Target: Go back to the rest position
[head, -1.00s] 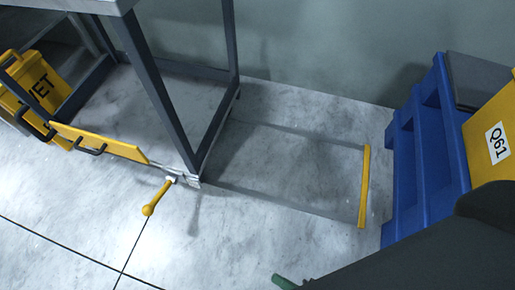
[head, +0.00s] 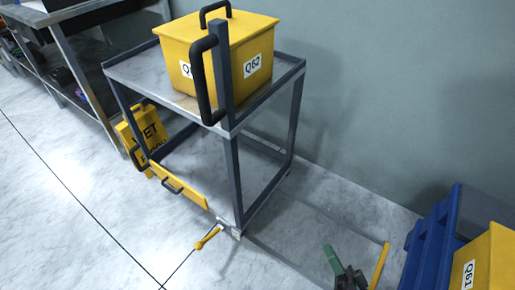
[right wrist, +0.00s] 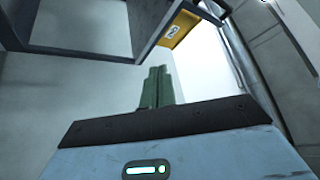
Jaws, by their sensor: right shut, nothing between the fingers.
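My right gripper (head: 338,264) shows at the bottom of the head view, right of centre, above the floor beside the grey cart. Its green fingers also show in the right wrist view (right wrist: 158,84), where they lie together with nothing between them. My left gripper is not in the head view.
A yellow wet-floor sign (head: 143,130) stands left. Floor lies open at left.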

